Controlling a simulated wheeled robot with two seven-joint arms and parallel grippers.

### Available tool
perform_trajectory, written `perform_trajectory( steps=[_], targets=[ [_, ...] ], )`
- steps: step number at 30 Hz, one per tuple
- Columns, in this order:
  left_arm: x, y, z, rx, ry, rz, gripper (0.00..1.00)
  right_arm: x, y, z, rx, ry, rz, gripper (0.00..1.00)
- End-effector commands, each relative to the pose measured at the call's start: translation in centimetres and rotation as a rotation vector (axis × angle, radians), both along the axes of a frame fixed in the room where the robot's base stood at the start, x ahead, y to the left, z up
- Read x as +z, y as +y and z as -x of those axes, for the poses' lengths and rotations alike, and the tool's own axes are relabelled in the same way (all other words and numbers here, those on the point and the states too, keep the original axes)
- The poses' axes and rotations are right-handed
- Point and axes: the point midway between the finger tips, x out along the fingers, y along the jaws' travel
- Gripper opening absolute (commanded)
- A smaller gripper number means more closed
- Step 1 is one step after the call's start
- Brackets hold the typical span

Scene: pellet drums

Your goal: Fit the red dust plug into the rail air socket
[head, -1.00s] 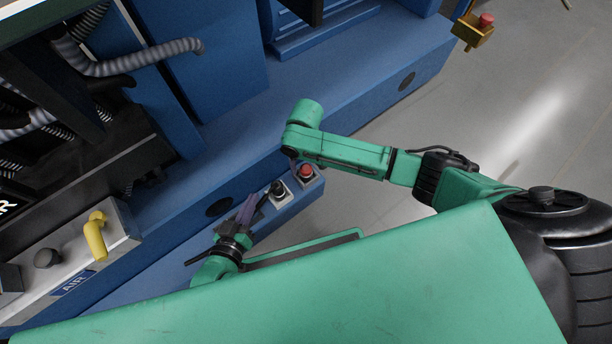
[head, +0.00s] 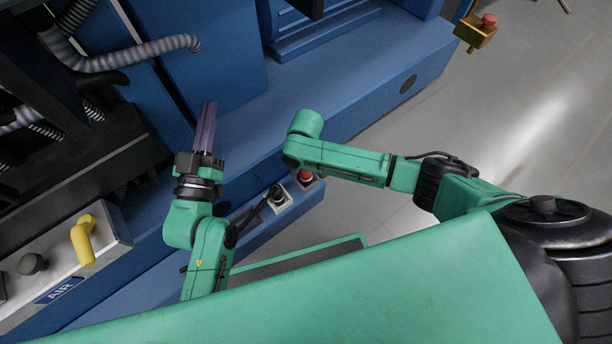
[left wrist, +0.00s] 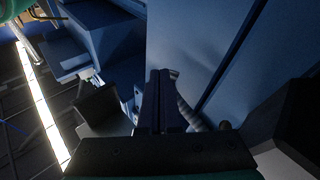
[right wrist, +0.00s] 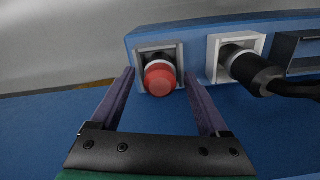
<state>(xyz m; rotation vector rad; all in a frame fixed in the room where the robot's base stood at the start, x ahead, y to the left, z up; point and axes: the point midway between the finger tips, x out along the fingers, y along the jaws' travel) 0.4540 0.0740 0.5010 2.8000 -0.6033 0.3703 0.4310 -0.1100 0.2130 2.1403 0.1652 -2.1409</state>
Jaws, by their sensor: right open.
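The red dust plug (right wrist: 160,78) sits in a grey square-framed holder on the blue rail; its red top also shows in the head view (head: 305,174). My right gripper (right wrist: 158,73) is open, with one finger on each side of the plug in the picture; I cannot tell if they touch it. Beside it is a pale square socket (right wrist: 224,48) with a black cabled connector (right wrist: 252,70) in it. I cannot tell whether this is the rail air socket. My left gripper (head: 206,128) is shut and looks empty; its fingers (left wrist: 160,100) lie together.
A grey panel (head: 115,225) marked AIR, with a yellow handle (head: 82,240) and a dark knob (head: 32,263), stands at the left. Ribbed hoses (head: 140,55) hang at upper left.

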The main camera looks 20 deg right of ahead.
Motion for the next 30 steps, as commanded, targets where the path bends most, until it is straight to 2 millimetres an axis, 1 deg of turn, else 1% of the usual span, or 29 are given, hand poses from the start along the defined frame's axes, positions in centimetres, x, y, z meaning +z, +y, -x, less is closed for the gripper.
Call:
perform_trajectory(
  steps=[4,5,6,8,9,10,11,22,25,26,28,29,30],
  targets=[
    [0.0,0.0,0.0,0.0,0.001,0.0,0.0,0.0,0.0,0.0,0.0,0.0,0.0,0.79],
    [0.0,0.0,0.0,0.0,0.001,0.0,0.0,0.0,0.0,0.0,0.0,0.0,0.0,0.67],
    [0.0,0.0,0.0,0.0,0.001,0.0,0.0,0.0,0.0,0.0,0.0,0.0,0.0,0.52],
    [0.0,0.0,0.0,0.0,0.001,0.0,0.0,0.0,0.0,0.0,0.0,0.0,0.0,0.29],
    [0.0,0.0,0.0,0.0,0.001,0.0,0.0,0.0,0.0,0.0,0.0,0.0,0.0,0.14],
    [0.0,0.0,0.0,0.0,0.001,0.0,0.0,0.0,0.0,0.0,0.0,0.0,0.0,0.02],
    [0.0,0.0,0.0,-0.001,0.002,0.0,0.0,0.0,0.0,0.0,0.0,0.0,0.0,0.0],
    [0.0,-0.1,0.0,-0.001,0.007,0.001,0.0,0.2,0.0,0.0,0.0,0.0,0.0,0.0],
    [-0.5,-0.1,0.1,-0.005,0.024,0.001,0.0,0.4,0.0,0.0,0.0,0.0,0.0,0.0],
    [-0.8,-0.2,0.2,-0.006,0.036,-0.001,0.0,0.5,0.0,0.0,0.0,0.0,0.0,0.0],
    [-2.2,-0.3,0.4,-0.01,0.077,-0.008,0.0,0.7,0.0,0.0,0.0,0.0,-0.001,0.0],
    [-3.5,-0.4,0.8,-0.015,0.112,-0.017,0.0,0.9,0.0,0.0,0.0,0.0,-0.001,0.0],
    [-5.8,-0.5,1.6,-0.025,0.171,-0.033,0.0,1.0,0.0,0.0,0.0,-0.001,-0.001,0.0]
  ],
)
